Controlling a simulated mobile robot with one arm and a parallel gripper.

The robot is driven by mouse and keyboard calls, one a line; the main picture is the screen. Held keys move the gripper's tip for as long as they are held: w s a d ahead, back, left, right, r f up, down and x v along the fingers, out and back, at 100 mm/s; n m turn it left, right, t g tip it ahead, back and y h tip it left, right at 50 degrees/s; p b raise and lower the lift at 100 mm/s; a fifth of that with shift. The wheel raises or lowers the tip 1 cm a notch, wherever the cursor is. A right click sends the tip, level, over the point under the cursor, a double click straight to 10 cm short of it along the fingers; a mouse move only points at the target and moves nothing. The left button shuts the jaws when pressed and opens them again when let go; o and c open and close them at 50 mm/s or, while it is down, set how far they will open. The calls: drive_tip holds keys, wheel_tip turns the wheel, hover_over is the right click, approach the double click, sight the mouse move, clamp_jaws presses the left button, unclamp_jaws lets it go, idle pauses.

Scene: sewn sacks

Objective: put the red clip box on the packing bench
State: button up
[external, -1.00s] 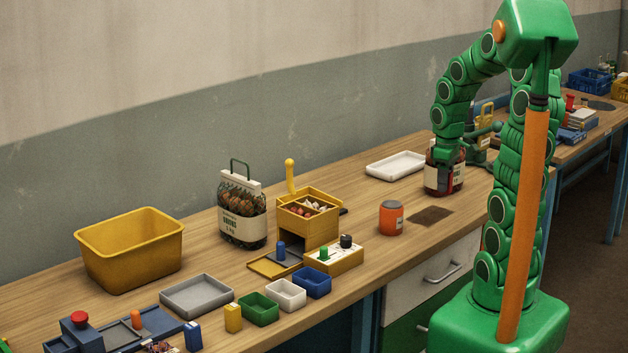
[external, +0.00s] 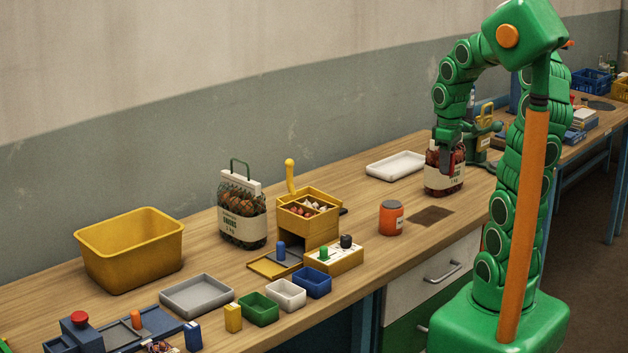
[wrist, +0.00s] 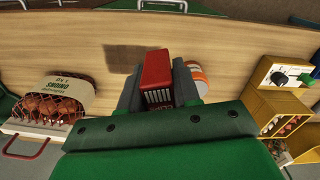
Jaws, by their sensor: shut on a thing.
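The red clip box (wrist: 157,68) is in the wrist view, held between the two dark fingers of my gripper (wrist: 158,88). Its striped, lettered face points toward the camera. There I cannot tell the red box apart from the dark red sack. The bench top also shows in the wrist view (wrist: 225,50).
An orange jar (external: 391,217) and a dark brown patch (external: 432,215) lie left of my gripper. A white tray (external: 395,166) is behind. A green press-like device (external: 484,135) stands close on the right. Another onion sack (external: 243,215) and a yellow bin (external: 130,250) are further left.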

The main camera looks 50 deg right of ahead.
drive_tip(key=w+a+n, duration=0.4)
drive_tip(key=w+a, duration=0.7)
drive_tip(key=a, duration=0.4)
drive_tip(key=w+a+n, duration=0.3)
drive_tip(key=a+n, duration=0.1)
drive_tip(key=a, duration=1.7)
drive_tip(key=s+a+n, duration=0.2)
drive_tip(key=s+a, duration=0.4)
drive_tip(key=a, duration=0.5)
drive_tip(key=s+a+n, duration=0.3)
drive_tip(key=s+a, duration=0.3)
drive_tip(key=a, duration=0.5)
drive_tip(key=s+a+n, duration=0.2)
drive_tip(key=s+a, duration=0.3)
drive_tip(key=a, duration=0.6)
drive_tip(key=w+a+f, duration=0.2)
drive_tip(key=a+f, duration=0.1)
drive_tip(key=f, duration=0.1)
drive_tip(key=w+a+f, duration=0.2)
drive_tip(key=a+f, duration=0.1)
drive_tip(key=f, duration=0.2)
drive_tip(key=w+a+f, duration=0.3)
drive_tip(key=a+f, duration=0.1)
drive_tip(key=shift+f, duration=0.2)
drive_tip(key=shift+w+a+f, duration=0.2)
drive_tip(key=shift+a+f, duration=0.15)
drive_tip(key=shift+f, duration=0.2)
drive_tip(key=shift+w+a+f, duration=0.2)
drive_tip(key=shift+a+f, duration=0.15)
drive_tip(key=shift+f, duration=1.5)
